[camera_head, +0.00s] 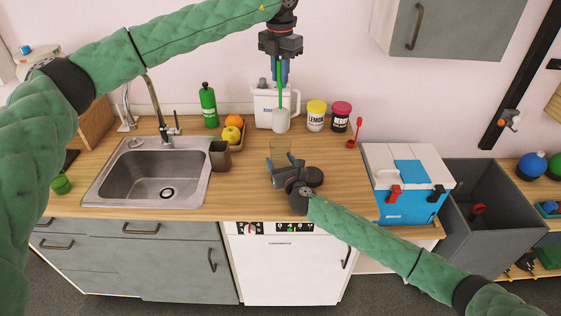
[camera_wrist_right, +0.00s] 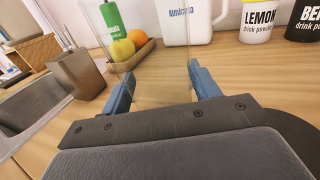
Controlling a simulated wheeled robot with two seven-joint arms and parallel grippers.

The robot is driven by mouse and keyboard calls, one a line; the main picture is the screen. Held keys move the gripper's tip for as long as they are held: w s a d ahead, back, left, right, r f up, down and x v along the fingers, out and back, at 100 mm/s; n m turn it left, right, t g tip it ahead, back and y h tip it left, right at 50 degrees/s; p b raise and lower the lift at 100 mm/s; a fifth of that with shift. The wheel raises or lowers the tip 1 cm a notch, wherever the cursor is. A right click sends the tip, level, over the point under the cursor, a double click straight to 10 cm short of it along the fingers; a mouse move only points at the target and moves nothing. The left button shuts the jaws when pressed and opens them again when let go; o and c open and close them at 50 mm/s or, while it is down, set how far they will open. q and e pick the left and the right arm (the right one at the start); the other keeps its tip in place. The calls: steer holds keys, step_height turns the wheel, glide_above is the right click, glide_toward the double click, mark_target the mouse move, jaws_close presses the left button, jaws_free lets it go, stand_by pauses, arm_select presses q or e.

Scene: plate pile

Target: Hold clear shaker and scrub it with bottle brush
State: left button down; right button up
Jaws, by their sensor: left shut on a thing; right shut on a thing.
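My left gripper (camera_head: 281,78) hangs over the counter, pointing down, shut on the green handle of the bottle brush (camera_head: 280,99). The brush's pale head (camera_head: 281,121) points down, in front of the white pitcher. My right gripper (camera_head: 284,169) is low over the counter, shut on the clear shaker (camera_head: 280,149). In the right wrist view the see-through shaker (camera_wrist_right: 158,72) stands between the two blue-grey fingers, looking upright. In the head view the brush head is above the shaker in the picture; I cannot tell whether it lines up with the opening.
The sink (camera_head: 150,176) and a brown cup (camera_head: 220,156) are on the left. Behind stand a green bottle (camera_head: 208,105), a fruit tray (camera_head: 237,144), the white pitcher (camera_head: 263,108), and lemon (camera_head: 315,116) and berry (camera_head: 341,117) jars. A blue-white cooler (camera_head: 405,208) is right.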

arm_select(q)
steer(key=shift+r, duration=0.1)
arm_select(e)
steer(key=o, duration=1.1)
steer(key=shift+s, duration=0.1)
